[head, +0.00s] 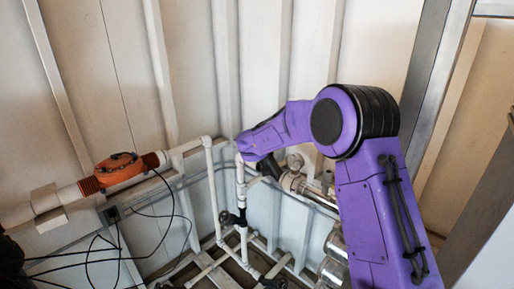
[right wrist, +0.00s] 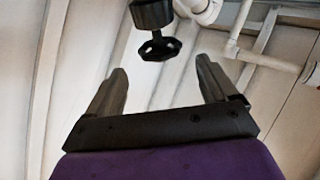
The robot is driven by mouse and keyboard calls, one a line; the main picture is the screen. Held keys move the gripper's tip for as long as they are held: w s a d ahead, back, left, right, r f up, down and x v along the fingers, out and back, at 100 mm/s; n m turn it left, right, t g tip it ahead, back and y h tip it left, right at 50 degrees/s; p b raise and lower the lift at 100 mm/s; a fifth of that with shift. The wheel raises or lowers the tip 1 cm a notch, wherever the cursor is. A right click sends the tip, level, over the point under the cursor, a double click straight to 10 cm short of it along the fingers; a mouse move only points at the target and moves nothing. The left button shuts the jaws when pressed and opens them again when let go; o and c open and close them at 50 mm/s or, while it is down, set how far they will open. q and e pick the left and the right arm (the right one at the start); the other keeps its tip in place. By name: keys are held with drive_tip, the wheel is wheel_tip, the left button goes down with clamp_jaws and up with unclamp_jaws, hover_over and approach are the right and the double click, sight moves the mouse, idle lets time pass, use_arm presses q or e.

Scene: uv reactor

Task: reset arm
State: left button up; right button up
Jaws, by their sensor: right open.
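My right arm (head: 378,195), purple with a black joint, comes in from the right in the head view and reaches toward the white pipes. Its gripper is hidden or too small to make out there. In the right wrist view my right gripper (right wrist: 162,68) is open, with its two dark fingers wide apart and nothing between them. A black valve knob (right wrist: 158,46) shows just beyond the fingertips, near the middle of the gap. I cannot tell its exact distance; it does not look gripped. My left gripper is not in view.
White pipes (head: 212,185) stand in front of the pale ribbed wall (head: 185,70). An orange fitting (head: 118,169) is on the pipe at left, with black cables (head: 118,240) below. Metal cylinders (head: 334,245) are beside my right arm. A grey post (head: 432,75) stands at right.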

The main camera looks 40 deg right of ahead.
drive_tip(key=shift+s+a+r, duration=0.1)
drive_tip(key=shift+s+a, duration=0.1)
drive_tip(key=shift+s, duration=0.05)
idle(0.4)
